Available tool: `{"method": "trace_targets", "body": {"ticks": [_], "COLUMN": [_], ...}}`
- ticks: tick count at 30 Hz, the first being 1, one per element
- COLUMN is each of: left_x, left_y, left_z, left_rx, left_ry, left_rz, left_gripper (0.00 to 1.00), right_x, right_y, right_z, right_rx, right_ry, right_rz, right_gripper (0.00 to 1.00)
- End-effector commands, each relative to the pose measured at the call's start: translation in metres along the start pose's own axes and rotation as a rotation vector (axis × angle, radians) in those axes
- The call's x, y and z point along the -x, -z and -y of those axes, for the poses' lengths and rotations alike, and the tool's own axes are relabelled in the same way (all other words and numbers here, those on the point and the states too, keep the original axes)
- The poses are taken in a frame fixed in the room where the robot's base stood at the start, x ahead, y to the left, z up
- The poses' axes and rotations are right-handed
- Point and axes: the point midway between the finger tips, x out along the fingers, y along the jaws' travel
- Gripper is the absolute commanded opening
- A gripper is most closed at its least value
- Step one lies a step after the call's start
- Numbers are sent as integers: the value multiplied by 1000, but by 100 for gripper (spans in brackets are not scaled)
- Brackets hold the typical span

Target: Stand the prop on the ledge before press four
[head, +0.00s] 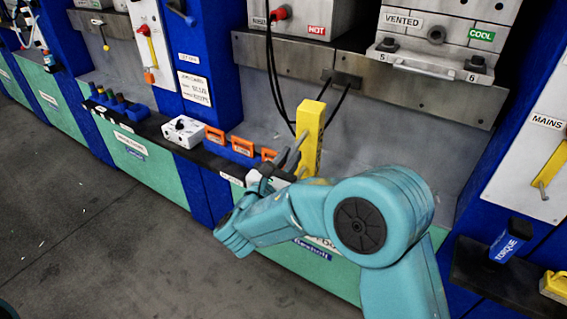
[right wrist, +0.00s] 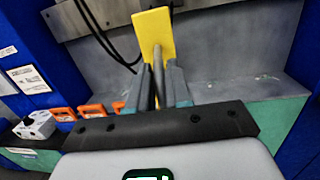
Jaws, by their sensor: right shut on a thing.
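The prop looks to be the yellow upright bar (head: 311,136), which stands roughly vertical in front of the grey press bay. It also shows beyond the fingertips in the right wrist view (right wrist: 153,32). My right gripper (head: 298,158) is shut on its lower part; in the right wrist view the fingers (right wrist: 160,85) close around it. The grey ledge (right wrist: 230,87) runs below and behind it. Whether the bar's foot touches the ledge is hidden by my gripper and arm. My left gripper is not in view.
Black cables (head: 272,75) hang down behind the bar. A blue torque tool (head: 511,240) stands on a dark shelf at the right.

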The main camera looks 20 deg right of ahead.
Motion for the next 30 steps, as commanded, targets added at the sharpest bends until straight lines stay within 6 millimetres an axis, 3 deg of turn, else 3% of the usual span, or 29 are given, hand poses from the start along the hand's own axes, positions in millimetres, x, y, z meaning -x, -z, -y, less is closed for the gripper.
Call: {"method": "trace_targets", "body": {"ticks": [19, 30], "left_x": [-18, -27], "left_y": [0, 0], "left_z": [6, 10], "left_rx": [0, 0], "left_ry": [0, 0], "left_rz": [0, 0], "left_gripper": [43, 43], "right_x": [-39, -37], "right_y": [23, 32], "right_z": [4, 4], "right_rx": [-2, -2], "right_ry": [1, 0], "right_rz": [7, 6], "right_gripper": [0, 0]}}
